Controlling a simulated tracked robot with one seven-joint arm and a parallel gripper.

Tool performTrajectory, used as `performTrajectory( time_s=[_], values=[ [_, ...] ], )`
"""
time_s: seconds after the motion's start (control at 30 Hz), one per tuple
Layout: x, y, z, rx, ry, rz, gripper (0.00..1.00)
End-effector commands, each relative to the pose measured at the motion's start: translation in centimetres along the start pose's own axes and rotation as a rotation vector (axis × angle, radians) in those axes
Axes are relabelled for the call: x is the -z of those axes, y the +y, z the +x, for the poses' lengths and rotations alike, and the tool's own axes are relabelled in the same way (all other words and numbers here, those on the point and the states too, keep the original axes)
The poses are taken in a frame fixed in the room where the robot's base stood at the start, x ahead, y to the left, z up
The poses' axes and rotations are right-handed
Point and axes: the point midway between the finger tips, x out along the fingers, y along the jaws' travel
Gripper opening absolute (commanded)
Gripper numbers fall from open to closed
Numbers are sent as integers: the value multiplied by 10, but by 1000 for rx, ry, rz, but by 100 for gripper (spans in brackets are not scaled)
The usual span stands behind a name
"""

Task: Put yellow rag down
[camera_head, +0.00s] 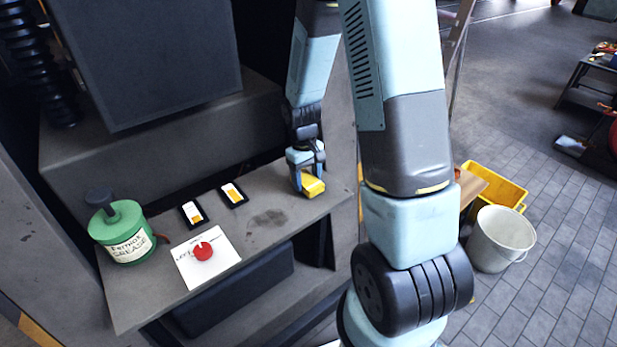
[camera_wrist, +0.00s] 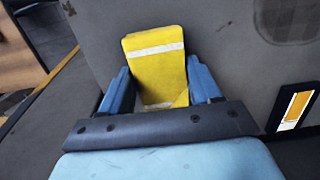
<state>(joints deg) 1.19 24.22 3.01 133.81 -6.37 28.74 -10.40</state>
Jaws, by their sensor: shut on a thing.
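The yellow rag (camera_head: 313,187) is a small folded pad at the right end of the grey shelf (camera_head: 262,222). In the wrist view the rag (camera_wrist: 156,62) shows a white stripe and sits between the two blue fingers. My gripper (camera_head: 306,176) is shut on the rag, with the fingers pointing down at the shelf; it also shows in the wrist view (camera_wrist: 160,88). The rag is at or just above the shelf surface; I cannot tell whether it touches.
A dark stain (camera_head: 268,218) marks bare shelf beside the rag. A white bucket (camera_head: 501,240) and yellow crate (camera_head: 497,184) stand on the floor.

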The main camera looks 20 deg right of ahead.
Motion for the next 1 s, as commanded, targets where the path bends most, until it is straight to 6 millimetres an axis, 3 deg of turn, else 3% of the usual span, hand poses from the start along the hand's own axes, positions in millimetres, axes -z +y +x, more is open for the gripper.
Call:
performTrajectory(
  time_s=[0.1,0.13,0.37,0.73,1.0],
  values=[
    [0,0,2,0,-1,0,19],
    [0,0,2,0,0,0,65],
    [0,0,2,0,-1,0,87],
    [0,1,-4,0,0,1,88],
    [0,2,-42,-2,4,1,88]
  ],
)
